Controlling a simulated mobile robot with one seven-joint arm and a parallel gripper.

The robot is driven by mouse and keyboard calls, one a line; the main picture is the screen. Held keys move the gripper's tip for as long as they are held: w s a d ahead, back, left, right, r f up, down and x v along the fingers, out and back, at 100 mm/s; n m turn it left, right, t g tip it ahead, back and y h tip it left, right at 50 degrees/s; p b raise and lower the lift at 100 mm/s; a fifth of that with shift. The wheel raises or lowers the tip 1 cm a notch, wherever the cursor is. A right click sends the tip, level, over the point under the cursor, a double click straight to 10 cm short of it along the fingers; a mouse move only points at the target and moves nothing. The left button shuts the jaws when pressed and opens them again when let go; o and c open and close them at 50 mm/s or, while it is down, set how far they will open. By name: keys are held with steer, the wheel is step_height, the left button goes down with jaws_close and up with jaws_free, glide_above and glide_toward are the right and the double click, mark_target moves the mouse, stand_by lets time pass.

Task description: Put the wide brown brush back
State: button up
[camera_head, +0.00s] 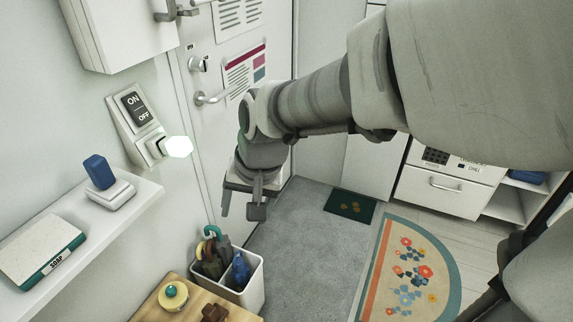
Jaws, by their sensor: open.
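A dark brown object (214,313), which may be the wide brown brush, lies on the wooden top (182,290) at the bottom edge of the view. It is partly cut off, so I cannot make out its full shape. My gripper (242,207) points down, open, with nothing seen between its fingers. It hangs in front of the white door, above and to the right of the brown object and apart from it.
A white bin (252,288) with umbrellas and a blue bottle (239,268) stands below my gripper. A yellow round item (173,295) sits on the wooden top. A wall shelf (128,212) holds a soap box (42,250) and a blue block (99,171).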

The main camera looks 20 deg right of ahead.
steer(key=s+d+r+n+t+h, duration=0.2)
steer(key=s+d+r+n+t, duration=0.1)
steer(key=s+d+r, duration=0.55)
step_height(320, 180, up, 12)
steer(key=s+d+p, duration=0.1)
steer(key=s+p, duration=0.1)
steer(key=p, duration=1.1)
steer(key=shift+f, duration=0.2)
steer(key=c, duration=0.3)
